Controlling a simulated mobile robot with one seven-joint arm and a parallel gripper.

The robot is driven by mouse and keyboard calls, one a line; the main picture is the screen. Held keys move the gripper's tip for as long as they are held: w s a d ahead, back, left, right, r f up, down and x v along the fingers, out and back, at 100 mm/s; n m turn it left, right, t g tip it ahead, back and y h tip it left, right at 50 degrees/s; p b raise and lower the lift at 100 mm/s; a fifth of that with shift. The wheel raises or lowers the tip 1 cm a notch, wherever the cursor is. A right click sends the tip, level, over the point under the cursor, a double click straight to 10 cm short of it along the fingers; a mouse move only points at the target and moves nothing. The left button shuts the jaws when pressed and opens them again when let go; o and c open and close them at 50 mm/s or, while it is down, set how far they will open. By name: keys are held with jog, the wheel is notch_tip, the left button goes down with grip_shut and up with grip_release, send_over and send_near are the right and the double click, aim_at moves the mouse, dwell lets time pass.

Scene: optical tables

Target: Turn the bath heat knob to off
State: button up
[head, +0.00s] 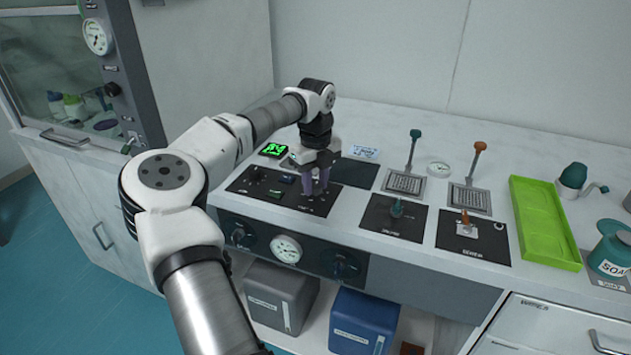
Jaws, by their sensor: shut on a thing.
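My gripper (315,188) points down over the right part of a black control panel (240,184) on the bench top. Its purple fingers are down at the panel and shut on a knob there, which the fingers mostly hide. I cannot read the panel's labels, so I cannot tell the knob's setting or confirm that it is the bath heat knob. A small dark knob (256,173) stands at the panel's left. A green-lit display (273,150) sits just behind the panel.
The bench front has two dark knobs (240,237) around a round gauge (286,249). A green tray (545,222) and soap bottle (612,250) stand farther right.

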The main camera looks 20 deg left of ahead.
aim_at(316, 185)
jog(key=o, duration=1)
jog(key=shift+c, duration=0.2)
notch_tip(316, 185, up, 14)
jog(key=shift+b, duration=0.45)
jog(key=shift+f, duration=0.1)
